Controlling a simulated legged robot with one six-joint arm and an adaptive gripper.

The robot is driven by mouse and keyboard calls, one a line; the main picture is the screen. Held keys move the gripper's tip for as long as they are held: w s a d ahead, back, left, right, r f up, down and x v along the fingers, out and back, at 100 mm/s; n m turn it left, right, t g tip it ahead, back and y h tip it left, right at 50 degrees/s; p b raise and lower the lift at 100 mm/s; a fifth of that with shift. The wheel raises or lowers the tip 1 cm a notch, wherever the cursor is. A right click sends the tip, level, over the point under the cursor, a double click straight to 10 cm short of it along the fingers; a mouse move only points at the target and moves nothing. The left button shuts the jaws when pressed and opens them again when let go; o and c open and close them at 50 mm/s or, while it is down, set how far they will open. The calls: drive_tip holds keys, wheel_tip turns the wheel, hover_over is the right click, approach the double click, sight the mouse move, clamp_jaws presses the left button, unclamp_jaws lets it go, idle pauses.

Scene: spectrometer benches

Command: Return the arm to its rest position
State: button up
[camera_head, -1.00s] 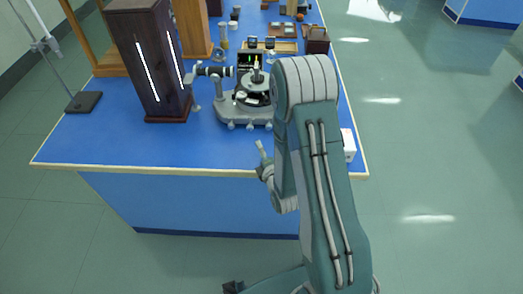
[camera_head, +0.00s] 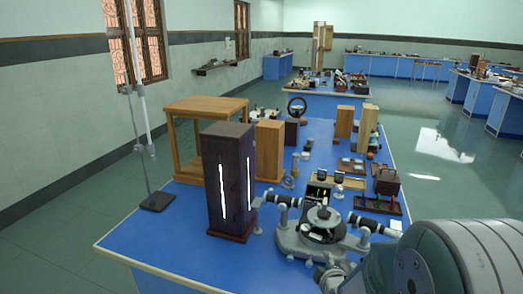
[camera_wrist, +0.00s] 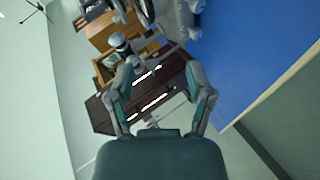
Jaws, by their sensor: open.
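My arm (camera_head: 440,262) fills the lower right corner of the head view, with a large rounded grey-green link close to the camera. My gripper (camera_wrist: 160,70) shows in the wrist view with its two fingers spread apart and nothing held between them. Beyond the fingers lies the dark wooden lamp box with two bright slits (camera_wrist: 150,90), which also stands upright on the bench in the head view (camera_head: 228,180). In the head view the gripper is mostly hidden behind or below the arm at the bottom edge.
A grey spectrometer (camera_head: 318,232) stands on the blue bench (camera_head: 165,248) close to my arm. A wooden frame (camera_head: 205,108), wooden blocks and small parts stand farther back. A rod stand (camera_head: 157,201) is at the left. Green floor (camera_head: 440,200) is open at the right.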

drive_tip(key=s+r+m+g, duration=0.2)
drive_tip(key=s+r+m, duration=0.2)
drive_tip(key=s, duration=0.4)
drive_tip(key=s+a+r+m+g, duration=0.1)
drive_tip(key=s+r+m+g, duration=0.1)
drive_tip(key=s+r+m, duration=0.3)
drive_tip(key=s+r+m+g, duration=0.3)
drive_tip(key=s+r+m, duration=0.2)
drive_tip(key=s, duration=0.7)
drive_tip(key=shift+s+a+r, duration=0.15)
drive_tip(key=shift+s+r, duration=0.25)
